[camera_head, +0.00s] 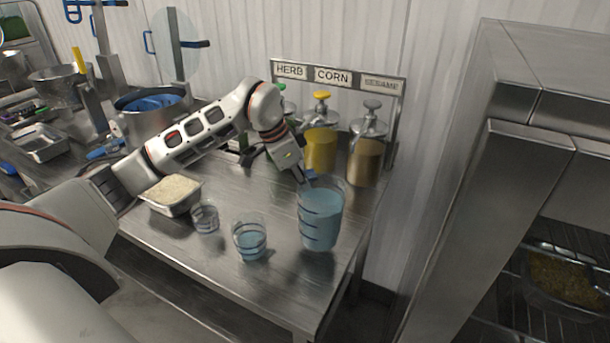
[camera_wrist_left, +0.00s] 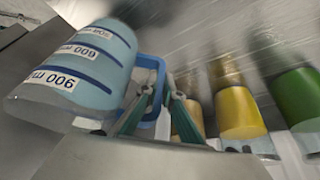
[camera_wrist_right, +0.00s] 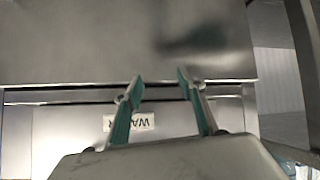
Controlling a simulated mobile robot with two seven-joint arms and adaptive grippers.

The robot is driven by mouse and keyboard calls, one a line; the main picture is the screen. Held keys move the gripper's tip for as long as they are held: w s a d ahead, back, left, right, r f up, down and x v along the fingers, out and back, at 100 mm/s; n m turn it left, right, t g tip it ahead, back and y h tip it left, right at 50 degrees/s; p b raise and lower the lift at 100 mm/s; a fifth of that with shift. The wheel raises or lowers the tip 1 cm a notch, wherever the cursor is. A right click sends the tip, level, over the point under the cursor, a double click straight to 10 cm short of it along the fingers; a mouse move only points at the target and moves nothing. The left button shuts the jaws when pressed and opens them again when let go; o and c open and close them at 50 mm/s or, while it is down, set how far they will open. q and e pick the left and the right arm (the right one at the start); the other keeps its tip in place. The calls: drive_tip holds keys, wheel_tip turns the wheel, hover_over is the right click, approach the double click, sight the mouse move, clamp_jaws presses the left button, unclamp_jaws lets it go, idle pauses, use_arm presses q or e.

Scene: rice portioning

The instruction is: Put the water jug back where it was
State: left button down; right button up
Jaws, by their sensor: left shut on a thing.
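The water jug (camera_head: 320,222) is clear with dark level bands, a blue handle and blue water inside. It looks upright near the right front part of the steel table; I cannot tell whether its base touches the top. My left gripper (camera_head: 305,177) is shut on the jug's blue handle. The left wrist view shows the fingers (camera_wrist_left: 150,105) at the handle and the jug (camera_wrist_left: 88,68) with its volume labels. My right gripper (camera_wrist_right: 158,88) is open and empty in the right wrist view, before steel surfaces with a partly hidden "WA" label (camera_wrist_right: 130,122).
A measuring cup with blue water (camera_head: 249,243), a small clear cup (camera_head: 205,218) and a rice tray (camera_head: 172,195) stand left of the jug. Yellow (camera_head: 320,150) and brown (camera_head: 365,160) dispensers stand behind it. A steel cabinet (camera_head: 500,200) is at right.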

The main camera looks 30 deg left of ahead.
use_arm(q)
drive_tip(key=shift+f, duration=1.9)
drive_tip(key=c, duration=2.5)
unclamp_jaws()
drive_tip(key=shift+f, duration=0.15)
drive_tip(key=shift+c, duration=0.2)
drive_tip(key=o, duration=0.3)
